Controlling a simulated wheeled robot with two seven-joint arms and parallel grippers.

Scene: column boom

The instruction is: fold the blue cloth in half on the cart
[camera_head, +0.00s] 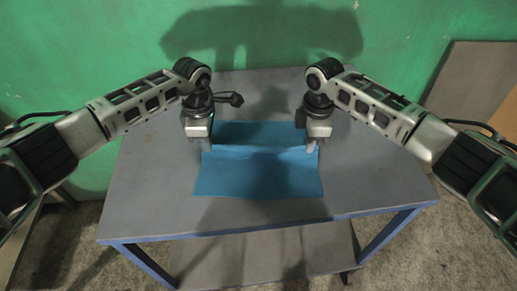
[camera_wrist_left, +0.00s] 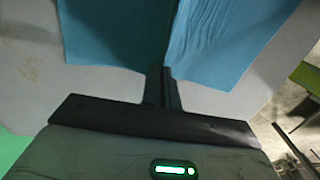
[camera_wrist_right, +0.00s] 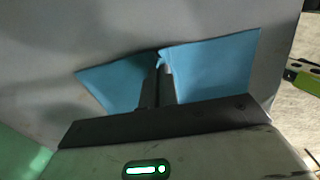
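The blue cloth (camera_head: 258,175) lies on the grey top of the cart (camera_head: 375,190), with a raised crease running left to right across it between my grippers. My left gripper (camera_head: 206,146) is at the cloth's left edge, at the crease. In the left wrist view its fingers (camera_wrist_left: 162,88) are together with cloth (camera_wrist_left: 215,40) pinched at their tips. My right gripper (camera_head: 314,146) is at the right edge, at the other end of the crease. In the right wrist view its fingers (camera_wrist_right: 160,85) are together on the cloth (camera_wrist_right: 210,70), which rises to their tips.
A green wall (camera_head: 100,50) stands close behind the cart. The cart top is bare to the left and right of the cloth. A lower shelf (camera_head: 260,260) shows beneath. Brown and grey boards (camera_head: 475,80) lean at the right.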

